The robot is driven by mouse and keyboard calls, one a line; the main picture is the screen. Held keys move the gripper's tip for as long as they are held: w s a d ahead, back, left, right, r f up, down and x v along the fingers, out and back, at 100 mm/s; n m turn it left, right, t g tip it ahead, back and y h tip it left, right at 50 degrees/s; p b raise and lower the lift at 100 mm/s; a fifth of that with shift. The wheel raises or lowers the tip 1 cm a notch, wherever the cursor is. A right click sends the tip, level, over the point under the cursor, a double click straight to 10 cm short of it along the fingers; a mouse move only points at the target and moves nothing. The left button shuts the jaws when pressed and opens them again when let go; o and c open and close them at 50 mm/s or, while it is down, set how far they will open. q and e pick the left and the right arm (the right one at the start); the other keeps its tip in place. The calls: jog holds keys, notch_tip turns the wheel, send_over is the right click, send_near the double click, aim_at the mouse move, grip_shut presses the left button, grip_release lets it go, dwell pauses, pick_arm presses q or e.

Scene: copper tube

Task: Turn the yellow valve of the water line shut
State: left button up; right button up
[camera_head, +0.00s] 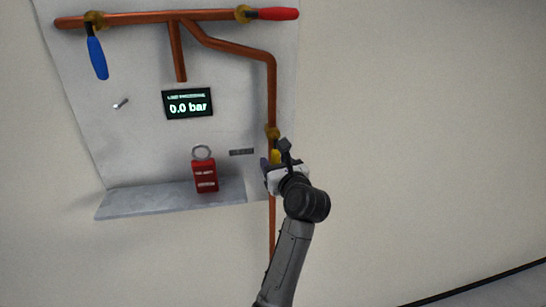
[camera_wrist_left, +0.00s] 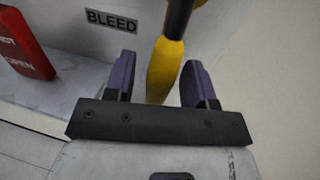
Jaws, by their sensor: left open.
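The yellow valve handle (camera_head: 275,156) is on the lower part of the right-hand copper tube (camera_head: 271,95), just below a brass valve body (camera_head: 272,132). In the left wrist view, the yellow handle (camera_wrist_left: 165,68) points down the picture between the two purple fingers of my left gripper (camera_wrist_left: 160,78). The fingers are open, with a visible gap on each side of the handle. In the head view, my left gripper (camera_head: 274,163) is at the yellow handle and partly hides it and the tube. My right gripper is not in view.
A blue handle (camera_head: 97,58) hangs at the upper left and a red handle (camera_head: 278,14) lies along the top pipe. A display (camera_head: 188,104) reads 0.0 bar. A red tag (camera_head: 205,176) stands on the grey shelf (camera_head: 150,203). A BLEED label (camera_wrist_left: 111,21) is beside the handle.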

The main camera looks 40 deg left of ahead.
pick_arm(q)
jog(key=shift+x, duration=0.9)
grip_shut()
